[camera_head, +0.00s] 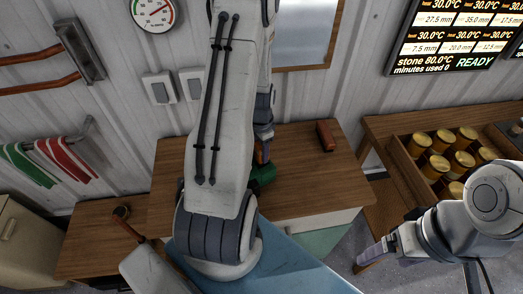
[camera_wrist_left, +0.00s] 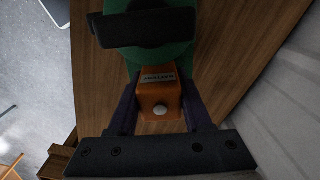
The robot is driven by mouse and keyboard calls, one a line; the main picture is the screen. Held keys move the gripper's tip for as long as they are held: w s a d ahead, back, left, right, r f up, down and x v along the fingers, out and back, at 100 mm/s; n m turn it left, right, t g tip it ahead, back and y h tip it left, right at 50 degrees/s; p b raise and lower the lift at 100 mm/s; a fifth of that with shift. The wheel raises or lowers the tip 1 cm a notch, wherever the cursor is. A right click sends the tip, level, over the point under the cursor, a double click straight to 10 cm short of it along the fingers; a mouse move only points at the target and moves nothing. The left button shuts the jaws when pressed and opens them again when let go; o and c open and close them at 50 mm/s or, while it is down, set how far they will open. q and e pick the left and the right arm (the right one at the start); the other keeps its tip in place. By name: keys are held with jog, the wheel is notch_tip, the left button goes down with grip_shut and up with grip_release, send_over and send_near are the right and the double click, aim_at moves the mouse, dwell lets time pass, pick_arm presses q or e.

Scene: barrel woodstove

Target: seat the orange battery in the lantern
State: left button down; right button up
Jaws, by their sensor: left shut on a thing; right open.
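The orange battery (camera_wrist_left: 160,97) sits between the two dark fingers of my left gripper (camera_wrist_left: 160,88) in the left wrist view. It has a label and a pale round knob on its near end. My left gripper is shut on it. The green lantern (camera_wrist_left: 178,55), with a dark handle, lies just beyond the battery. The battery's far end meets the lantern's edge; I cannot tell how far in it is. In the head view my left arm hides most of the lantern (camera_head: 264,178) on the wooden table. My right gripper (camera_head: 378,252) is open and empty at lower right.
A reddish-brown block (camera_head: 325,136) lies at the back right of the table (camera_head: 310,185). A wooden tray (camera_head: 402,160) of gold-lidded jars is on the right bench. A small wooden bench (camera_head: 90,240) with a dark-headed tool stands left. The table's right part is mostly clear.

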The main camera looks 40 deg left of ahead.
pick_arm(q)
jog(key=shift+f, duration=0.35)
jog(key=shift+c, duration=1.6)
grip_release()
jog(key=shift+r, duration=0.75)
notch_tip(320, 180, up, 11)
jog(key=b, duration=0.2)
jog(key=shift+r+b, duration=0.1)
jog(key=shift+b, duration=0.2)
